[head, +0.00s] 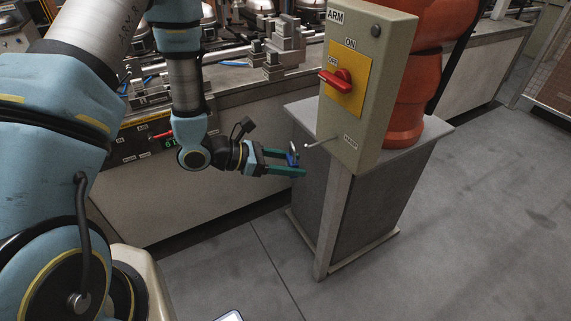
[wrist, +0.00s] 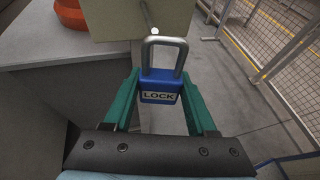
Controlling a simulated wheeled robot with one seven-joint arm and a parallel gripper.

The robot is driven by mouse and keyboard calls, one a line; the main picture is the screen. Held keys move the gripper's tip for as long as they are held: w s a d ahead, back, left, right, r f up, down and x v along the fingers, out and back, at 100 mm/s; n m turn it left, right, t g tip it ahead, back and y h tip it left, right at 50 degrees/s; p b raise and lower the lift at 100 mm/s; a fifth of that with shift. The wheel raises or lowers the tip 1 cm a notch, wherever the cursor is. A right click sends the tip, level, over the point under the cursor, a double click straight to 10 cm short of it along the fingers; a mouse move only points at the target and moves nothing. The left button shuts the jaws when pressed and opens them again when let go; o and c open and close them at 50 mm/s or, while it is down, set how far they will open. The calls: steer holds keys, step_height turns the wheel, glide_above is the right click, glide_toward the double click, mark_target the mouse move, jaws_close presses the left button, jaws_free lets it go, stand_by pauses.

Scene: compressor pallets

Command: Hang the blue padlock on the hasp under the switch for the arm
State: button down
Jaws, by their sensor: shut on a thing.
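My gripper (head: 300,163) has green fingers shut on the blue padlock (head: 292,158). In the wrist view the padlock (wrist: 160,90) sits between the fingertips with its "LOCK" label facing the camera and its grey shackle pointing away from my gripper. The beige switch box (head: 357,120) marked ARM carries a red rotary switch (head: 336,80) on a yellow plate, with its handle pointing at OFF. The hasp (head: 320,142) is a thin pale rod sticking out low on the box, below the switch. The padlock is left of the hasp and apart from it. In the wrist view the hasp's round tip (wrist: 155,31) shows just beyond the shackle.
The box stands at a grey pedestal (head: 335,200) with an orange robot arm (head: 420,70) behind it. A workbench (head: 190,180) with metal fixtures runs behind my arm. Open floor (head: 480,210) lies to the right. A mesh fence (wrist: 285,60) shows in the wrist view.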

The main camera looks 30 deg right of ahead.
steer(key=d+f, duration=0.1)
steer(key=d, duration=0.5)
steer(key=shift+s+b, duration=0.15)
steer(key=shift+b, duration=0.3)
steer(key=shift+d+f, duration=0.1)
steer(key=shift+d, duration=0.05)
stand_by(0.7)
steer(key=shift+c, duration=0.6)
jaws_free()
steer(key=b+v, duration=0.2)
steer(key=v, duration=0.9)
